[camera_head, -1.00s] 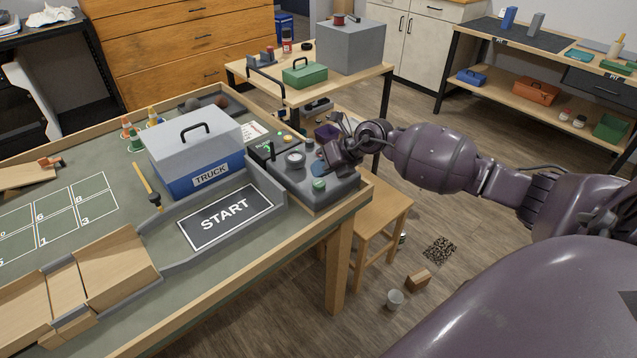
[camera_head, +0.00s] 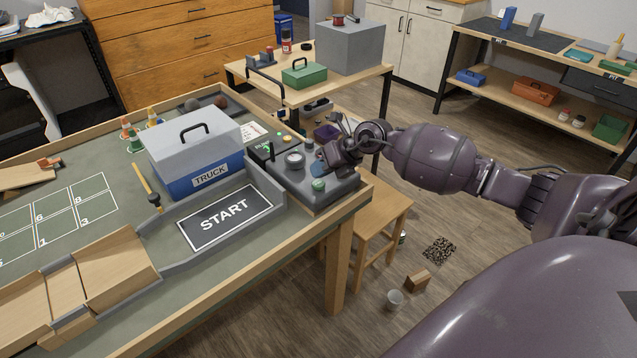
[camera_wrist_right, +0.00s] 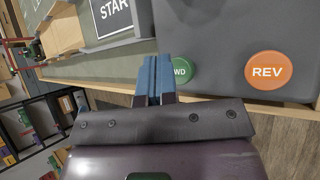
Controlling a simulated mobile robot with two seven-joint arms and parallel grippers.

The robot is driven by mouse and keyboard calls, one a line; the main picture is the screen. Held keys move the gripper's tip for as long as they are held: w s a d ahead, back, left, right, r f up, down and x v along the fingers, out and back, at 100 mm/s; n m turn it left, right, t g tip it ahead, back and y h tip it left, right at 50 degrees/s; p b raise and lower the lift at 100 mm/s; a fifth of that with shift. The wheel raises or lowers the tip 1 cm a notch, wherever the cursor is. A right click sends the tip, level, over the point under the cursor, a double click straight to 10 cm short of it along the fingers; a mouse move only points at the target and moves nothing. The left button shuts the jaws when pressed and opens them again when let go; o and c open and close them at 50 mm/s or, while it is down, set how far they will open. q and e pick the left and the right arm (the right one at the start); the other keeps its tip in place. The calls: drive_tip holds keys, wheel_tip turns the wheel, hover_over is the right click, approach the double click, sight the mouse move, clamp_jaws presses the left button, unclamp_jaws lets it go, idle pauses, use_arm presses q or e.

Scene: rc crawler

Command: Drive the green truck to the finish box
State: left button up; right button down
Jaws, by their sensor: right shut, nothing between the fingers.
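A blue box labelled TRUCK (camera_head: 205,178) with a closed grey lid stands on the table behind the START pad (camera_head: 225,216). The dark control console (camera_head: 340,192) sits at the table's right corner. Its green FWD button (camera_wrist_right: 183,70) is partly hidden by my fingers in the right wrist view; its orange REV button (camera_wrist_right: 267,70) shows to the right. My right gripper (camera_head: 320,168) is over the console, shut and empty, its blue fingertips beside the FWD button (camera_head: 318,184). Contact cannot be told. My left gripper is out of view.
Grey walls edge the START pad, and a wooden ramp (camera_head: 115,266) lies to its left. A numbered green mat (camera_head: 60,225), a yellow-handled tool (camera_head: 147,185) and small cones (camera_head: 133,140) are on the table. A wooden stool (camera_head: 380,215) stands beside the table.

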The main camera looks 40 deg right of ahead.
idle(0.8)
drive_tip(key=shift+f, duration=0.15)
drive_tip(key=shift+f, duration=0.3)
